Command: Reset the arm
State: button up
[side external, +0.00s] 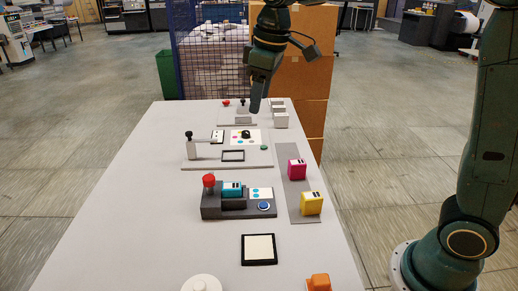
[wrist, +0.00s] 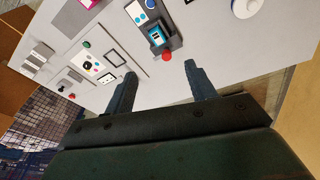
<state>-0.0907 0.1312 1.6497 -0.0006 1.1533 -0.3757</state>
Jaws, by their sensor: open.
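My gripper (side external: 256,103) hangs above the far right part of the table, pointing down, in the side external view. In the wrist view its two fingers (wrist: 163,88) stand wide apart with nothing between them, so it is open and empty. It appears clear of the table top. My arm comes in from the right side of the side external view.
The table (side external: 130,230) carries a dark station (side external: 238,212) with a red knob and cyan block, magenta (side external: 297,169) and yellow (side external: 312,203) blocks on a grey strip, and a black-framed pad (side external: 259,249). Cardboard boxes (side external: 306,75) stand behind. The table's left side is bare.

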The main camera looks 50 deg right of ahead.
jog(key=s+d+f+m+t, duration=0.1)
jog(key=s+d+f+m, duration=0.1)
jog(key=s, duration=1)
jog(key=s+d+f+m+t, duration=0.2)
jog(key=s+m, duration=0.1)
jog(key=s, duration=1)
jog(key=shift+f, duration=0.15)
